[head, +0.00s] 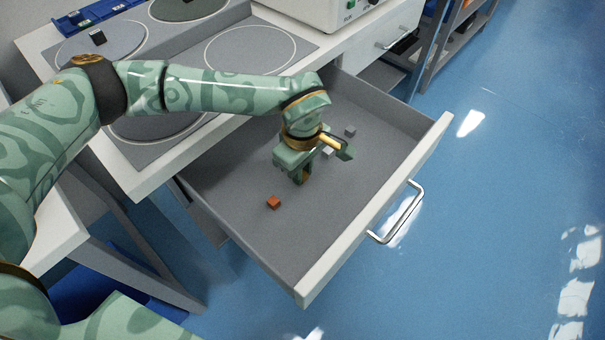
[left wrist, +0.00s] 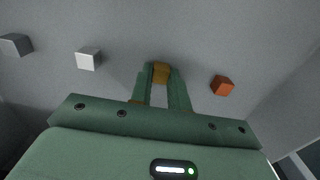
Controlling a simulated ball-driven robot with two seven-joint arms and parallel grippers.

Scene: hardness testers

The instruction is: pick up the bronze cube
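The bronze cube (left wrist: 161,72) sits between the fingertips of my left gripper (left wrist: 161,80) in the left wrist view. The fingers press close on both its sides, with no clear gap. In the head view my left gripper (head: 302,175) points down into the open drawer, and a small brownish part of the cube (head: 305,173) shows at its fingertips. The cube appears at or very near the drawer floor; I cannot tell whether it touches. My right gripper is not in view.
An orange-red cube (head: 274,202) lies in the drawer (head: 340,215), near the gripper; it also shows in the wrist view (left wrist: 222,85). A white cube (left wrist: 88,59) and a grey cube (head: 350,131) lie on the other side. The drawer's front wall and handle (head: 398,213) stand at the right.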

